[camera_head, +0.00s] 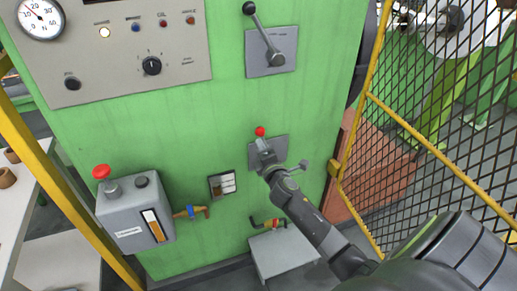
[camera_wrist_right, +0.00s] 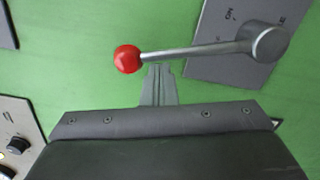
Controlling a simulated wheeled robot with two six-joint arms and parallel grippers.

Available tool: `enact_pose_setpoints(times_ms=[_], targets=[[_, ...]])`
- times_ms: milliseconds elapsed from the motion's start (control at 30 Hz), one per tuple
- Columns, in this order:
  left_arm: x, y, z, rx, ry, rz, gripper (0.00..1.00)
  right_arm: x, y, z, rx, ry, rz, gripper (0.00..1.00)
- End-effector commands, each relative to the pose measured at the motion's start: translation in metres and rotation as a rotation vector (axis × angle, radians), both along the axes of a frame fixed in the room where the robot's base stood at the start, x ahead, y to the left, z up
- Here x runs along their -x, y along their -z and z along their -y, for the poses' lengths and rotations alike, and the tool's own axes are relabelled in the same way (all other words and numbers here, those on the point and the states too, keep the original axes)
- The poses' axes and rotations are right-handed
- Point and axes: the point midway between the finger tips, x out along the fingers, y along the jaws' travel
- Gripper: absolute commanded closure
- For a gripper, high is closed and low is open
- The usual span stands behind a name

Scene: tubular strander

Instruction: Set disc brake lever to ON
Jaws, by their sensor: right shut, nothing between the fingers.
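The lever with the red ball knob (camera_head: 260,132) sits on a grey plate (camera_head: 280,146) on the green cabinet front. In the right wrist view, its red ball (camera_wrist_right: 127,58) is at the left end of a metal rod (camera_wrist_right: 195,50). The rod runs to a round hub (camera_wrist_right: 268,42) on the grey plate (camera_wrist_right: 215,60), where an "ON" mark and part of another word show. My right gripper (camera_head: 263,146) is shut and empty. In the wrist view its fingertips (camera_wrist_right: 160,68) are just below the rod, beside the ball; I cannot tell whether they touch. My left gripper is not in view.
A second lever with a black knob (camera_head: 249,8) is above. A yellow mesh fence (camera_head: 440,130) stands close on the right. A small grey stand (camera_head: 283,250) is below.

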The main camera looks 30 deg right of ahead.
Motion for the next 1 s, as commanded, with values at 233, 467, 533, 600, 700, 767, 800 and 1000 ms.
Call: enact_pose_setpoints(times_ms=[233, 467, 533, 600, 700, 767, 800, 1000], targets=[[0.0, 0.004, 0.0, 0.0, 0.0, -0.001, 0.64, 0.005, -0.008, 0.022, -0.172, 0.0, 0.044, 1.0], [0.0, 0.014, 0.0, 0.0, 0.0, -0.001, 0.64, 0.011, -0.01, 0.046, -0.379, 0.001, 0.093, 1.0], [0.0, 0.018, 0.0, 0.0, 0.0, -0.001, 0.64, 0.013, -0.01, 0.052, -0.437, 0.0, 0.106, 1.0], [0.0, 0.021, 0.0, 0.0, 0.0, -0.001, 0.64, 0.014, -0.01, 0.058, -0.492, 0.001, 0.119, 1.0], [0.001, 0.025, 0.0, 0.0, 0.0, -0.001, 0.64, 0.016, -0.009, 0.065, -0.561, 0.001, 0.135, 1.0], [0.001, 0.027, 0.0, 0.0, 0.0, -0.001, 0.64, 0.016, -0.009, 0.068, -0.597, 0.001, 0.144, 1.0], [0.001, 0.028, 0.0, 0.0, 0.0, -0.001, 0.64, 0.017, -0.009, 0.07, -0.618, 0.001, 0.149, 1.0], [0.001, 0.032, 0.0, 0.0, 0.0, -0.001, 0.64, 0.018, -0.008, 0.076, -0.614, 0.001, 0.148, 1.0]])
